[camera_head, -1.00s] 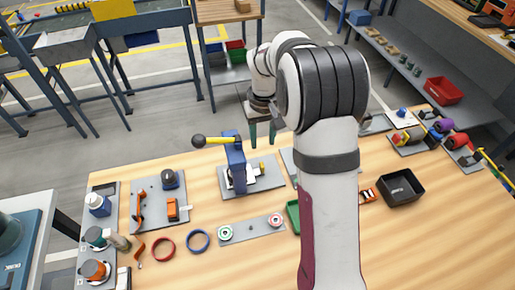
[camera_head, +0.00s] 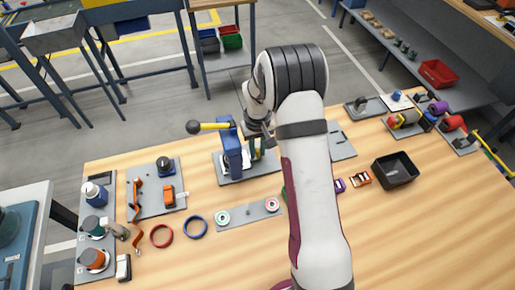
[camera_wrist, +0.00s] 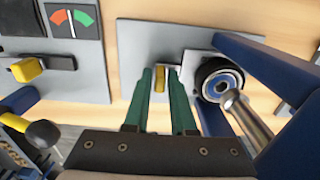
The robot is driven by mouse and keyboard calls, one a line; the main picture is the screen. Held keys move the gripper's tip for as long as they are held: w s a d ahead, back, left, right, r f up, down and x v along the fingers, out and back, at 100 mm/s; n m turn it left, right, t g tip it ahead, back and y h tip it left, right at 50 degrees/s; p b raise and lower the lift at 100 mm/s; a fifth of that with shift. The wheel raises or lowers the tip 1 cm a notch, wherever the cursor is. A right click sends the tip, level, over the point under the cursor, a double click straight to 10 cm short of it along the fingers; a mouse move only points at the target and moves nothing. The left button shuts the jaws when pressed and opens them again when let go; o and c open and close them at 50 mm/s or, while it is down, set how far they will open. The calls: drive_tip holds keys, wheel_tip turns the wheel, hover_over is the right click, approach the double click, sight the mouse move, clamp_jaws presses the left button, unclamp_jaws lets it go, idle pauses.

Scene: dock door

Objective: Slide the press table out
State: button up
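The blue press (camera_head: 232,155) stands on a grey base plate near the back edge of the bench, with a yellow lever ending in a black ball. My gripper (camera_head: 262,145) is low at its right side, partly hidden by my arm. In the wrist view its two green fingers (camera_wrist: 160,80) point at the base plate, one each side of a small yellow handle (camera_wrist: 160,77). A narrow gap seems to show around the handle; contact is unclear. The press table (camera_wrist: 200,58) is beside it, carrying a black ring (camera_wrist: 220,80) under the silver ram (camera_wrist: 245,115).
A gauge plate (camera_wrist: 70,20) and a yellow-black knob (camera_wrist: 28,68) lie left of the fingers in the wrist view. The lever's ball (camera_wrist: 43,134) is close on the left. A black tray (camera_head: 396,170) is at the right.

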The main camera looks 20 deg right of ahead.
clamp_jaws()
idle(1.1)
